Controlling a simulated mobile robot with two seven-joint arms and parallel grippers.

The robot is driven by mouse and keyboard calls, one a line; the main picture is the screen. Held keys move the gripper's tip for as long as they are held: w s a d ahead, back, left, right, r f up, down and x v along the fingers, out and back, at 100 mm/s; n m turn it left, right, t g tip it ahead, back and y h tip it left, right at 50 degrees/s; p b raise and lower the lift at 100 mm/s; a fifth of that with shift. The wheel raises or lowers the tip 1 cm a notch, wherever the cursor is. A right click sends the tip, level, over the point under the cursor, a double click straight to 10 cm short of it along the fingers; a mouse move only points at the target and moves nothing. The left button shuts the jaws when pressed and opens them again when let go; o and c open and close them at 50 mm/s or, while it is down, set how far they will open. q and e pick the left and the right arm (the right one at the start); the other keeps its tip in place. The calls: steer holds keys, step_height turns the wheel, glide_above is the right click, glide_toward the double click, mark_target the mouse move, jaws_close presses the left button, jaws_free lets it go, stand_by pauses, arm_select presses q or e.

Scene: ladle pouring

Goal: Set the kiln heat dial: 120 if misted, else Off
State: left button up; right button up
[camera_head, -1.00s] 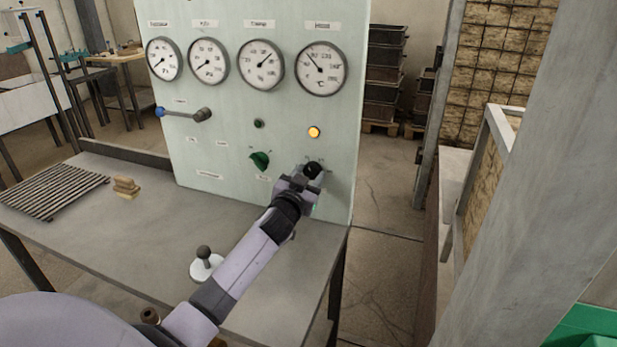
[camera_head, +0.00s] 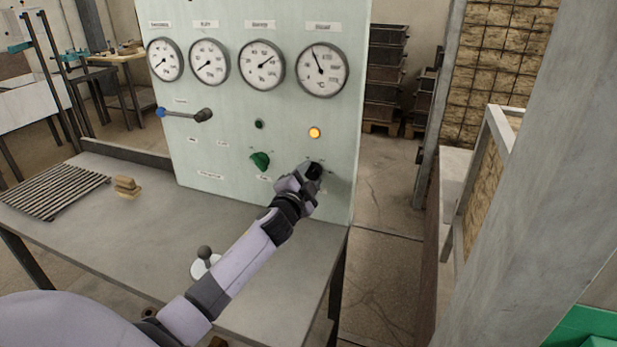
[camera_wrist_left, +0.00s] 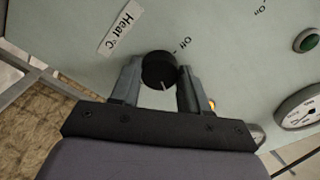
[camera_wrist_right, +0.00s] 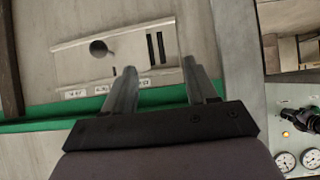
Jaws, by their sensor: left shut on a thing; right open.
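The black heat dial (camera_head: 314,168) is low on the right of the pale green panel (camera_head: 225,115). My left gripper (camera_head: 305,183) reaches it from the front. In the left wrist view its two fingers stand on either side of the dial (camera_wrist_left: 158,69), shut on it. The dial's white pointer line faces the bottom of that view, away from the "Off" mark. A "Heat °C" label (camera_wrist_left: 120,27) is beside it. The °C gauge (camera_head: 322,70) has its needle pointing up, slightly left. My right gripper (camera_wrist_right: 162,78) is open and empty.
An amber lamp (camera_head: 314,133) glows above the dial. A slotted plate (camera_wrist_right: 115,55) faces my right gripper.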

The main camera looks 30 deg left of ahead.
arm_select(q)
steer(key=shift+m, duration=0.3)
steer(key=o, duration=1)
steer(key=shift+o, duration=0.2)
steer(key=shift+s, duration=0.1)
steer(key=v, duration=0.7)
